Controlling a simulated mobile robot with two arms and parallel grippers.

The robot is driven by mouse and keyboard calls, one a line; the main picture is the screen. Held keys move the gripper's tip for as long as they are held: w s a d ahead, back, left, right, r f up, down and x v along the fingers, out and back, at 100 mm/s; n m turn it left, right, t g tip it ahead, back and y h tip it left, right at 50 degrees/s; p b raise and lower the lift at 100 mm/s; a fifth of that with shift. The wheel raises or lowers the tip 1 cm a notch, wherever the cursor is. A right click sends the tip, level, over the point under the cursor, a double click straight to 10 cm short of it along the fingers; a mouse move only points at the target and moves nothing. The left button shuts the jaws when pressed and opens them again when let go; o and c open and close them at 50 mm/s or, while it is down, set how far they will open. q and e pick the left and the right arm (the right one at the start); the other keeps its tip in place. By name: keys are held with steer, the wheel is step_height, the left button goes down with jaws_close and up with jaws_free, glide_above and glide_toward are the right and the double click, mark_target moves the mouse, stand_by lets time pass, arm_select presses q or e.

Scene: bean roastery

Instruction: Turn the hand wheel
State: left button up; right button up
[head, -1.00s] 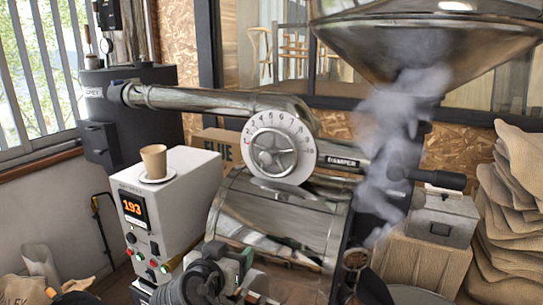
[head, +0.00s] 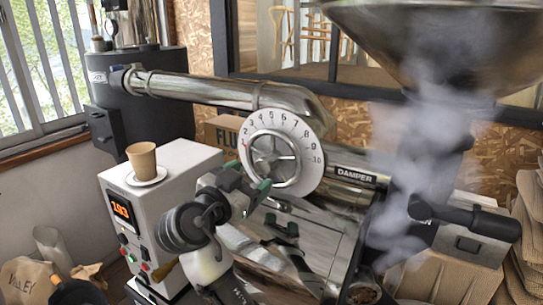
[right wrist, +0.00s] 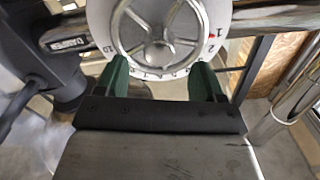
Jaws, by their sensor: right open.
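The hand wheel (head: 272,155) is a small silver spoked wheel at the centre of a white numbered dial (head: 302,177), on the front of the steel roaster. It also shows close up in the right wrist view (right wrist: 160,28), with the dial (right wrist: 101,22) around it. My right gripper (head: 247,182) is open and empty at the dial's lower left in the head view. In the right wrist view its two green fingers (right wrist: 161,80) point towards the dial, spread apart, with their tips short of the wheel's spokes. I cannot tell whether they touch the dial. My left gripper is not in view.
A white control box (head: 181,165) with a paper cup (head: 142,159) on a saucer stands to the left. A black-handled lever (head: 465,217) juts out at the right, with smoke beside it. A thick steel pipe (head: 205,90) runs above the dial.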

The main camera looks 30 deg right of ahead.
mark_target(262, 167)
steer(key=p+x, duration=0.1)
steer(key=x, duration=0.2)
steer(key=p+x, duration=0.1)
steer(key=x, duration=0.1)
steer(key=shift+d+r+p, duration=0.1)
steer(key=shift+r+p, duration=0.2)
steer(key=x, duration=0.2)
steer(key=p, duration=0.1)
steer(key=shift+w+d+f, duration=0.2)
steer(key=shift+d+f, duration=0.05)
steer(key=shift+d, duration=0.1)
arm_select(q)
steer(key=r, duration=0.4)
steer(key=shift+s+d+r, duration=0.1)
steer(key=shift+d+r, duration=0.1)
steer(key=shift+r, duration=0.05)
arm_select(e)
steer(key=shift+a, duration=0.1)
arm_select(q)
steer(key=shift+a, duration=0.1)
arm_select(e)
steer(key=shift+c, duration=0.3)
